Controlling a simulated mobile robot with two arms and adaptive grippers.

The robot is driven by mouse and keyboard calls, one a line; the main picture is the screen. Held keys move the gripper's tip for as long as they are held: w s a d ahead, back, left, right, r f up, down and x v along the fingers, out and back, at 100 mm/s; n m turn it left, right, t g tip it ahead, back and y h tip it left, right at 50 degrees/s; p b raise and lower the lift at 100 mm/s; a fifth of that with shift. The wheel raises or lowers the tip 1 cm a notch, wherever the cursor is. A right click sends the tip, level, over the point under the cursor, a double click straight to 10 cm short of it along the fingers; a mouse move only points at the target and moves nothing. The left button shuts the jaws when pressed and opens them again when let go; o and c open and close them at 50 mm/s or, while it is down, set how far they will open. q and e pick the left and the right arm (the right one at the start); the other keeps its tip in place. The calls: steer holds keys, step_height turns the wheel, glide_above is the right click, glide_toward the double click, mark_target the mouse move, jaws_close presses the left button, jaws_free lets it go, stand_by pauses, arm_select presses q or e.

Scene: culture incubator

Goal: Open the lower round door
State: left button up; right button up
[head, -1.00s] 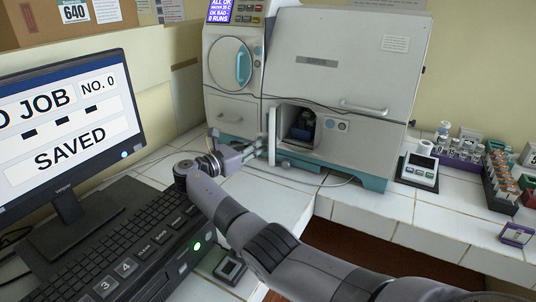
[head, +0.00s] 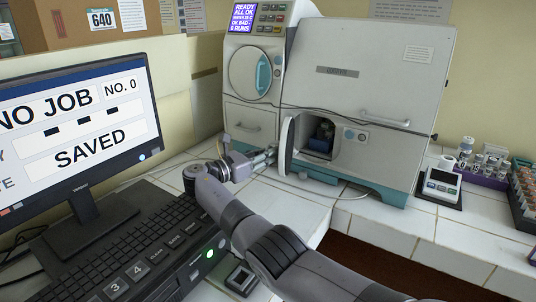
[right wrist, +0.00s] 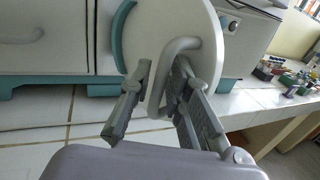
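The lower round door (head: 287,146) stands swung out at the left of its opening (head: 321,138) in the incubator front, seen nearly edge-on. In the right wrist view the door (right wrist: 140,35) is a white disc with a teal piece at its left edge and a grey curved handle (right wrist: 160,85). My right gripper (head: 268,157) is at the door's outer side. In the right wrist view its fingers (right wrist: 163,75) are apart, with the handle bar between them; firm contact is not clear. My left gripper is not in view.
An upper round door (head: 250,73) with a teal handle is shut. A monitor (head: 85,130) and keyboard (head: 135,245) stand at the left. A small device (head: 441,185) and vial racks (head: 483,170) stand on the tiled bench at the right.

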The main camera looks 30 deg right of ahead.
steer(key=s+a, duration=0.1)
steer(key=a, duration=1.1)
steer(key=shift+s, duration=0.3)
